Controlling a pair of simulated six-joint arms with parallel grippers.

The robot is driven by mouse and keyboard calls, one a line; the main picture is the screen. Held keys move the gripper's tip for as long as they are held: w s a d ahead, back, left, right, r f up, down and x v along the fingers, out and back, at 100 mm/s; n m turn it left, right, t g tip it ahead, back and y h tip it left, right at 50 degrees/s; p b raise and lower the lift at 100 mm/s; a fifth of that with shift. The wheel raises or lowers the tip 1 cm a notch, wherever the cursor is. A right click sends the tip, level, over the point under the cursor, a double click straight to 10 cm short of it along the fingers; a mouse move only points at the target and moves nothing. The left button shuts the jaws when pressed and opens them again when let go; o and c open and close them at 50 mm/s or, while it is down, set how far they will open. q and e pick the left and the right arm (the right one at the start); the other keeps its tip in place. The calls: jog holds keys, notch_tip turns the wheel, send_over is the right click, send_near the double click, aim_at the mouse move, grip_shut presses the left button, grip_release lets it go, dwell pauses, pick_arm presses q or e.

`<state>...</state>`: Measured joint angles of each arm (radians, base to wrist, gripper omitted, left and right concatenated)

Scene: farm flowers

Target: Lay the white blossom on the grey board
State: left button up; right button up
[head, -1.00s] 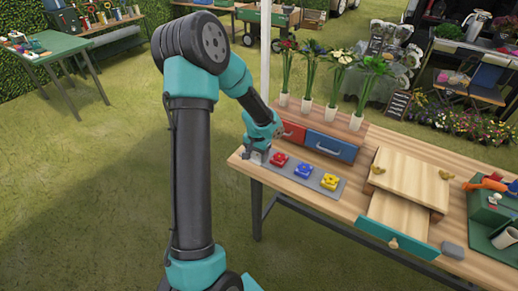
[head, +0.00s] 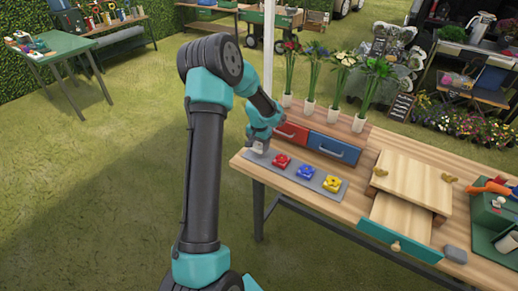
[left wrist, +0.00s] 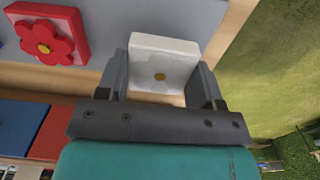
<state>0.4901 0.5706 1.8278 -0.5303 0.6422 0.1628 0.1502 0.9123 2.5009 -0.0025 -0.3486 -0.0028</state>
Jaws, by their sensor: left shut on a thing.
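The white blossom (left wrist: 160,65) is a square white block with a flower relief and yellow centre. My left gripper (head: 257,149) is shut on it; in the left wrist view both fingers flank the block. In the head view the gripper hides most of the blossom, at the left end of the grey board (head: 293,171). In the left wrist view the block overlaps the edge of the board (left wrist: 140,12); I cannot tell whether it touches it. Red (head: 281,161), blue (head: 304,171) and yellow (head: 332,184) blossoms lie in a row on the board. My right gripper is not in view.
A wooden board (head: 412,180) and a teal-fronted drawer (head: 399,242) are to the right. The table's front-left edge is close to the gripper.

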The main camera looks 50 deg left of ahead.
aim_at(259, 145)
pick_arm(q)
jog(key=shift+f, duration=1.2)
jog(key=shift+f, duration=0.1)
jog(key=o, duration=0.9)
notch_tip(259, 145, up, 12)
